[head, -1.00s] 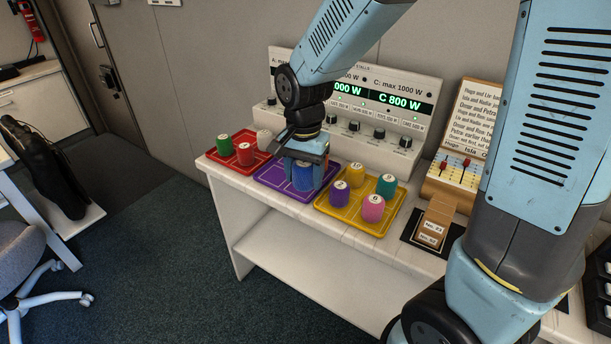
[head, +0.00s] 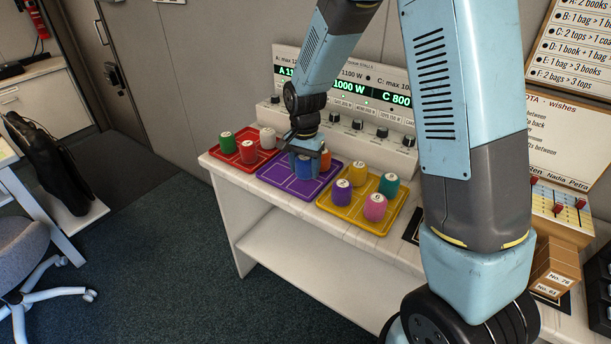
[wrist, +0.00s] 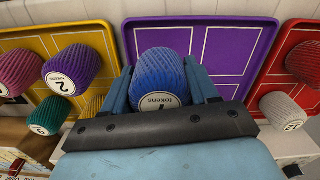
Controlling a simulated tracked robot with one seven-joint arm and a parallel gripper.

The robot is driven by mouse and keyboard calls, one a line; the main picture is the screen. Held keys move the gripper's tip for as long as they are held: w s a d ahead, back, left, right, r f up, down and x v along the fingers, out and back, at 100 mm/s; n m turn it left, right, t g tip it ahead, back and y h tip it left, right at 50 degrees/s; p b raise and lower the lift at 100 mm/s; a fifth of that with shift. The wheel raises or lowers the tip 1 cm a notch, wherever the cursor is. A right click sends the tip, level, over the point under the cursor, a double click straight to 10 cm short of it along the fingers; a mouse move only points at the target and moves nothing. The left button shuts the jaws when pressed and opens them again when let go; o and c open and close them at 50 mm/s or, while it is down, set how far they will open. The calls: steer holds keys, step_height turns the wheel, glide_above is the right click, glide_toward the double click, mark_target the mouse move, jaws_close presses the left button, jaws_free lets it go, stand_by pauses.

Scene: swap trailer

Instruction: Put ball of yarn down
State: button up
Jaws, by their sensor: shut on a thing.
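My gripper (head: 304,160) is shut on a blue ball of yarn (wrist: 158,82). The yarn sits between both fingers and carries a round white label marked "tokens". In the head view, the blue yarn (head: 304,168) is over the purple tray (head: 281,179), which has white lines dividing it into compartments. I cannot tell whether the yarn touches the tray. The wrist view shows bare purple tray (wrist: 240,45) beside the held yarn.
A red tray (head: 262,158) on the left holds green, red and white yarn. A yellow tray (head: 351,219) on the right holds yellow, teal, purple and pink yarn. A panel with knobs and displays (head: 347,90) stands behind the trays. The white shelf's front edge is close.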

mark_target(304, 175)
steer(key=shift+w+f, duration=0.45)
steer(key=shift+f, duration=1.65)
steer(key=shift+f, duration=0.1)
steer(key=o, duration=0.8)
steer(key=shift+c, duration=0.2)
